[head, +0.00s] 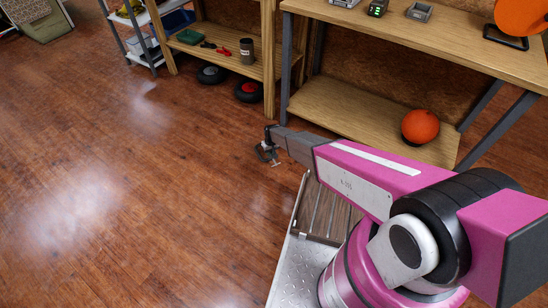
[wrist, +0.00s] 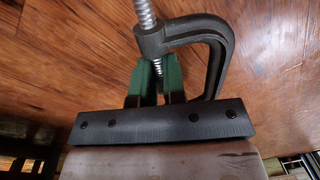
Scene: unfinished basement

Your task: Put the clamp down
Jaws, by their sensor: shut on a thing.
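The clamp is a dark C-shaped frame with a silver threaded screw. In the wrist view the clamp (wrist: 215,48) fills the top middle, its frame curving to the right and down. My gripper (wrist: 157,84) has its two green fingers shut on the clamp around the screw end. In the head view the clamp (head: 266,153) hangs at the end of my outstretched arm, and my gripper (head: 271,137) is small there. The clamp appears to be in the air over the wooden floor, apart from the shelves. The exact height cannot be told.
A workbench (head: 455,37) stands at the right, with an orange ball (head: 420,126) on its lower shelf (head: 340,115). A wooden shelf unit (head: 222,57) with a can (head: 246,51) and tools stands behind. The wooden floor (head: 110,170) at left is clear.

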